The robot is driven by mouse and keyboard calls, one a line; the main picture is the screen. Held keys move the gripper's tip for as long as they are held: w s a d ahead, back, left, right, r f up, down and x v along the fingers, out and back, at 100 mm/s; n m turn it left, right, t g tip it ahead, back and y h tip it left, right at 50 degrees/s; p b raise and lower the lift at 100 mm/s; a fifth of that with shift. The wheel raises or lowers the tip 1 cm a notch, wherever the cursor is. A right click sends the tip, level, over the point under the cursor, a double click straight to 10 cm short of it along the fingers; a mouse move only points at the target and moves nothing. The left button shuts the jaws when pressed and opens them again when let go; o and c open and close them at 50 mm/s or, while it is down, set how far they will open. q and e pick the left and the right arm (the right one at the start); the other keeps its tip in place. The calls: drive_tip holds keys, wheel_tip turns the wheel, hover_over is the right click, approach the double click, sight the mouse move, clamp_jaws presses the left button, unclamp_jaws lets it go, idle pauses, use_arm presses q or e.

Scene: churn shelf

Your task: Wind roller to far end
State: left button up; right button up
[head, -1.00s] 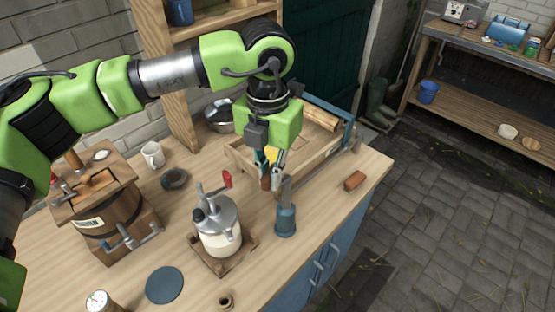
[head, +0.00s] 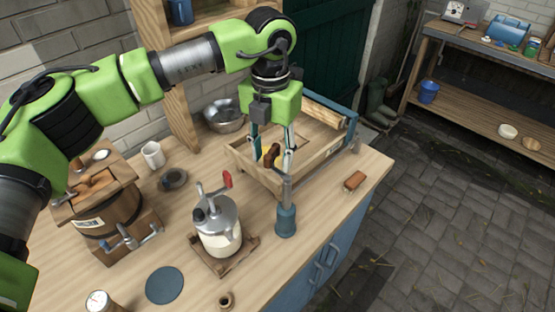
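The wooden roller (head: 325,112) lies across the back right end of a wooden trough (head: 309,165), by a blue end frame (head: 349,130). A blue post (head: 286,220) stands upright at the trough's near side. A grey crank arm at its top carries a brown handle (head: 271,155). My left gripper (head: 273,158) points down over the trough with its fingers spread, one on each side of the handle. I see no clear contact with it. A yellow lump in the trough is mostly hidden behind the handle. My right gripper is out of view.
A metal-lidded jar with a red-handled crank (head: 219,225) stands close at front left. A wooden barrel churn (head: 112,205), white mug (head: 153,154) and metal bowl (head: 225,115) stand further left and back. A small brown block (head: 354,181) lies near the right edge.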

use_arm(q)
drive_tip(key=shift+r, duration=0.15)
idle(0.4)
drive_tip(key=shift+r+p, duration=1.7)
drive_tip(key=shift+r, duration=1.7)
drive_tip(key=shift+f, duration=0.1)
